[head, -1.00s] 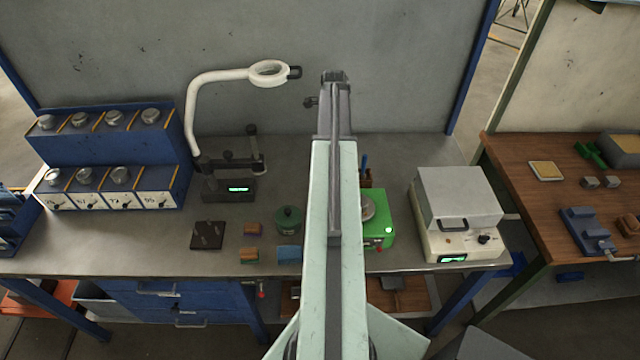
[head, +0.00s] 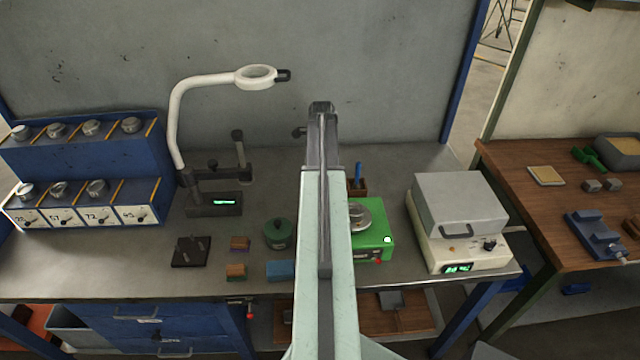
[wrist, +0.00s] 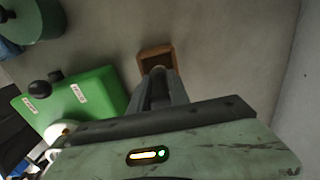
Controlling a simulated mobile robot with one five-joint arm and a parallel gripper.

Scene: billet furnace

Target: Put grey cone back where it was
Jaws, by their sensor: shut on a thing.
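My gripper (wrist: 158,88) is shut, with a small grey thing between its fingertips in the wrist view; I take this as the grey cone, but its shape is mostly hidden by the fingers. The fingertips overlap the near part of a small wooden box (wrist: 155,54) in that view; I cannot tell the height between them. In the head view my gripper (head: 321,108) points away over the back of the bench, and what it holds is hidden. The wooden box (head: 357,187) shows there just right of my arm, with a blue-handled tool in it.
A green scale (head: 374,243) with a round metal pan stands right of my arm. A white oven box (head: 460,205) is farther right. A dark green pot (head: 279,234), coloured blocks and a white ring lamp (head: 175,120) stand left. The back wall is close behind the bench.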

